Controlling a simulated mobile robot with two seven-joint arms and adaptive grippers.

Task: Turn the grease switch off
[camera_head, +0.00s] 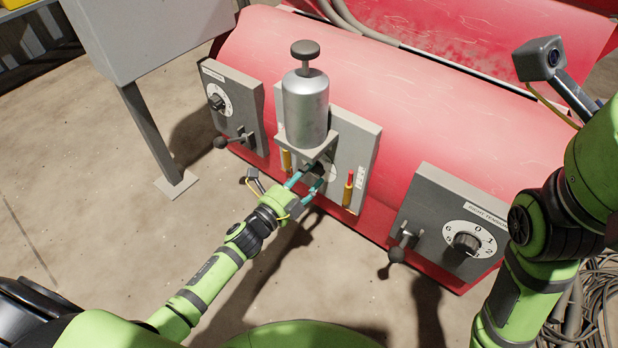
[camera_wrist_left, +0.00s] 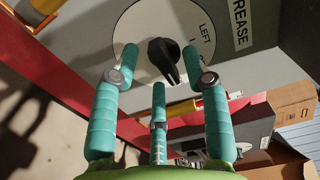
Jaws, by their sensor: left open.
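The dial carries the word LEFT, and the knob's narrow end points toward the bottom of the left wrist view. My left gripper (camera_wrist_left: 160,66) has three teal fingers, open and spread around the knob; whether any finger touches it I cannot tell. In the head view my left gripper (camera_head: 308,186) is at the grease panel (camera_head: 352,142), under the silver canister, with the knob mostly hidden. My right gripper is out of frame.
The silver grease canister (camera_head: 306,108) stands on a bracket just above my left gripper. Red-and-yellow handles (camera_head: 348,188) flank the dial. Grey panels with knobs and levers sit left (camera_head: 232,105) and right (camera_head: 452,228) on the red machine (camera_head: 420,120). Cables lie at far right.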

